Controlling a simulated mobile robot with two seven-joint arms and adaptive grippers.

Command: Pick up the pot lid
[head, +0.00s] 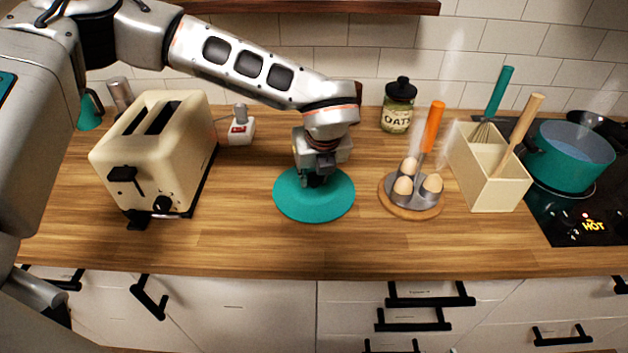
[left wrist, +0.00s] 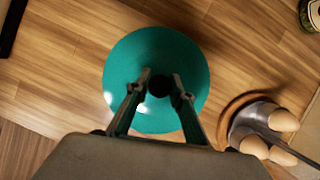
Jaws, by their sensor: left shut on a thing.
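The teal pot lid (head: 314,204) lies on the wooden counter near the middle of the head view. It also shows in the left wrist view (left wrist: 125,70), filling the upper middle. My left gripper (head: 317,181) comes down over the lid from above. In the left wrist view its two fingers (left wrist: 161,84) are on either side of the lid's dark knob, shut on it. The lid looks level, and I cannot tell whether it is raised off the counter. My right gripper is not in view.
A cream toaster (head: 152,150) stands at the left. To the right are an egg holder (head: 409,209) on a round board, a cream utensil box (head: 490,185), an oats jar (head: 398,107) and a steaming teal pot (head: 567,160) on the hob, marked HOT. The counter's front strip is clear.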

